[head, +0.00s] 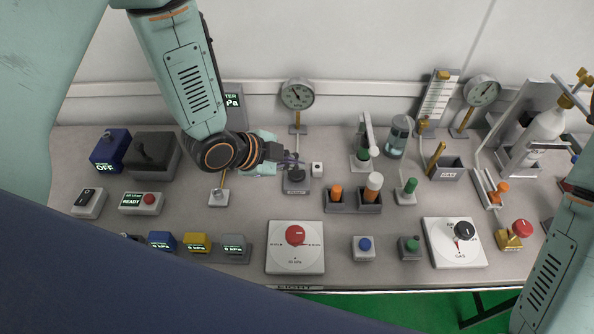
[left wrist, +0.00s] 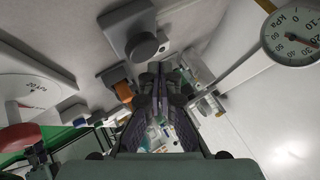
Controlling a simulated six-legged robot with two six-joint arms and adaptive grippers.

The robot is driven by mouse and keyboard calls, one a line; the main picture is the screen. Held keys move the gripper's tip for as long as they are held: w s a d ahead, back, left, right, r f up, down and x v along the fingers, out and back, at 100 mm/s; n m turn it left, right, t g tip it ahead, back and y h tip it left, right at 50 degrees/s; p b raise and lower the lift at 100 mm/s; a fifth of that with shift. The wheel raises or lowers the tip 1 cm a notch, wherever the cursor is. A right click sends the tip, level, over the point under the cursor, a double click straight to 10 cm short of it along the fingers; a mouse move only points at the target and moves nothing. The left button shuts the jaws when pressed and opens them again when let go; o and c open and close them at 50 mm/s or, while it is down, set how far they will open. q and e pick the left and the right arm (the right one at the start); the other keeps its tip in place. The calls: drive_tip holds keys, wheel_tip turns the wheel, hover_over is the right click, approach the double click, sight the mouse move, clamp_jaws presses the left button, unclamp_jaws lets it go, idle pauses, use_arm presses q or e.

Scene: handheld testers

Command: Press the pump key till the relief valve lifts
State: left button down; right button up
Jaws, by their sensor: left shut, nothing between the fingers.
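My left gripper (head: 298,160) is shut and empty, its fingers over a small dark grey block (head: 296,186) on the table. A dark piece on the block is partly hidden by the fingers. In the left wrist view the shut fingertips (left wrist: 163,74) point toward a grey block with a rounded dark top (left wrist: 142,46); contact cannot be told. A round gauge (head: 297,94) stands behind, and its kPa dial (left wrist: 290,35) shows in the wrist view. I cannot tell which part is the pump key or relief valve.
A white panel with a red knob (head: 295,248) lies in front. Dark boxes (head: 152,157) are at the left. My right arm shows at the right edge.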

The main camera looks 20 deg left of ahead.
sight(294, 174)
use_arm(q)
drive_tip(key=shift+f, duration=0.1)
drive_tip(key=shift+a+f, duration=0.1)
drive_tip(key=shift+f, duration=0.3)
drive_tip(key=shift+f+b, duration=0.85)
idle(1.1)
drive_tip(key=shift+r, duration=0.1)
drive_tip(key=shift+r+p, duration=1.2)
drive_tip(key=shift+r, duration=0.05)
wheel_tip(294, 174, up, 5)
drive_tip(key=p, duration=0.4)
drive_tip(key=shift+p, duration=0.3)
